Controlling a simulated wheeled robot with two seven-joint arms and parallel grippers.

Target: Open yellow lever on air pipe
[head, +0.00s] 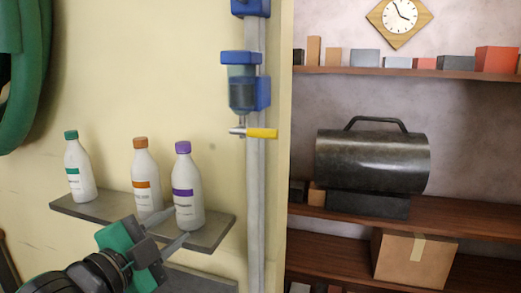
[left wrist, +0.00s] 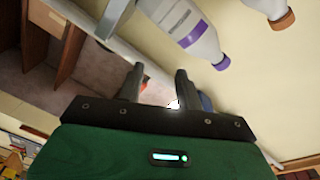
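The yellow lever (head: 263,133) sticks out sideways to the right, roughly level, from a small metal valve under a blue-capped filter bowl (head: 242,95). The valve is at the grey vertical air pipe (head: 255,205) on the cream wall. My left gripper (head: 168,230) is below and left of the lever, well apart from it, in front of the bottle shelf. Its two fingers are spread with nothing between them, as the left wrist view (left wrist: 158,85) also shows. I cannot make out the lever in that view. My right gripper is not in view.
Bottles with green (head: 78,170), orange (head: 146,182) and purple (head: 186,190) caps stand on a grey shelf (head: 95,207) close to my left gripper. A green hose (head: 35,90) hangs at left. Wooden shelves (head: 470,215) with a dark metal cylinder (head: 372,160) are at right.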

